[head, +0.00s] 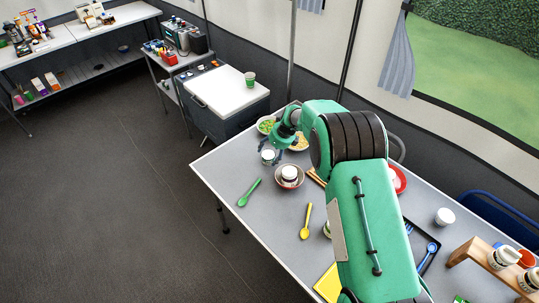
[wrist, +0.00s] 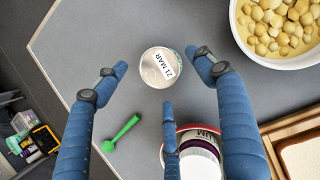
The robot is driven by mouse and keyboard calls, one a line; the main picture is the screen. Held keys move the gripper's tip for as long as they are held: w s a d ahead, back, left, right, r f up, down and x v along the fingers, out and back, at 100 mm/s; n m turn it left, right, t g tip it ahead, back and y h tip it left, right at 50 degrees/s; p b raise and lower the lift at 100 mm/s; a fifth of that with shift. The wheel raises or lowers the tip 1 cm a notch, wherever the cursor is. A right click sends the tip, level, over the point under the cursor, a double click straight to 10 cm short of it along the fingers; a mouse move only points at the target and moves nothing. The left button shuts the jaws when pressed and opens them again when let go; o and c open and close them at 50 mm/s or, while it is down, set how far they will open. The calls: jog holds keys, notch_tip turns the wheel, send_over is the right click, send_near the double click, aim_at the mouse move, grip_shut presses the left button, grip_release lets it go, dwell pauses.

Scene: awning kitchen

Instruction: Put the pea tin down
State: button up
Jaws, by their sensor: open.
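A small tin (wrist: 161,67) with a silver lid marked "21 MAR" is upright between my gripper's fingers in the wrist view; I take it for the pea tin. It also shows near the far left part of the table in the head view (head: 268,157). My gripper (wrist: 160,85) is open, its blue fingers spread around the tin with gaps visible at the left. The right fingertip is close to the tin; contact is unclear. The tin appears to stand on the grey table (head: 228,165). Its side label is mostly hidden.
A bowl of yellow chunks (wrist: 283,30) is right of the tin. A bowl holding a white-lidded jar (head: 289,175) stands close by. A green spoon (head: 249,192) and a yellow spoon (head: 306,220) lie on the table. Bare tabletop is left of the tin.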

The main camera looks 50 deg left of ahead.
jog(key=p+v, duration=0.1)
jog(key=v, duration=0.7)
jog(key=shift+d+r, duration=0.15)
jog(key=shift+r, duration=0.2)
dwell(0.6)
